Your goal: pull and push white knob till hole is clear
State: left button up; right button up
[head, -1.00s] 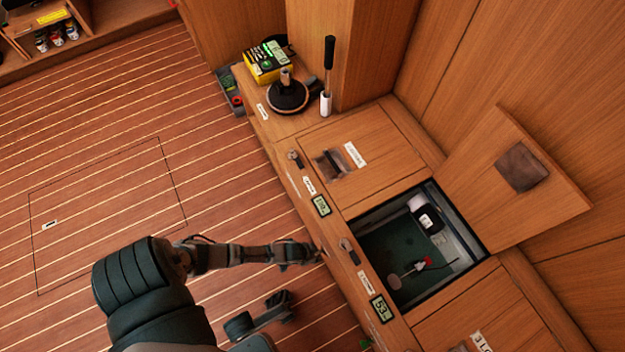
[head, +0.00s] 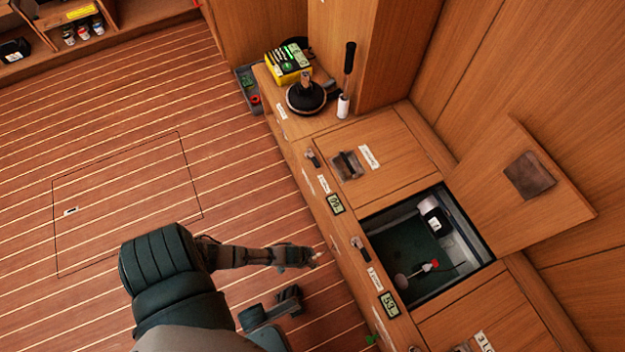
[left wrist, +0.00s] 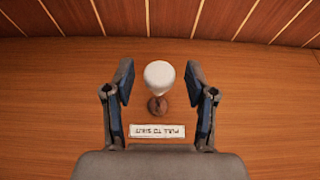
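The white knob (left wrist: 159,75) stands on a short brown stem from the wooden bench front in the left wrist view. My left gripper (left wrist: 160,84) is open, with one finger on each side of the knob and visible gaps between. A label beside the knob (left wrist: 157,131) appears upside down and seems to read "PULL TO SHUT". In the head view my left gripper (head: 308,257) is at the bench's front face; the knob is too small to make out there. The hole that the task names cannot be told for sure.
The bench has an open compartment (head: 400,235) with its lid (head: 515,190) raised. Inside are a white-and-black device (head: 434,220) and a red-tipped float (head: 432,266). A black round-based item (head: 306,98) and a yellow box (head: 287,65) stand on the bench.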

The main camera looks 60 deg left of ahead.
pick_arm(q)
jog(key=shift+w+d+r, duration=0.1)
jog(key=shift+r, duration=0.05)
jog(key=v, duration=1.1)
jog(key=shift+r, duration=0.35)
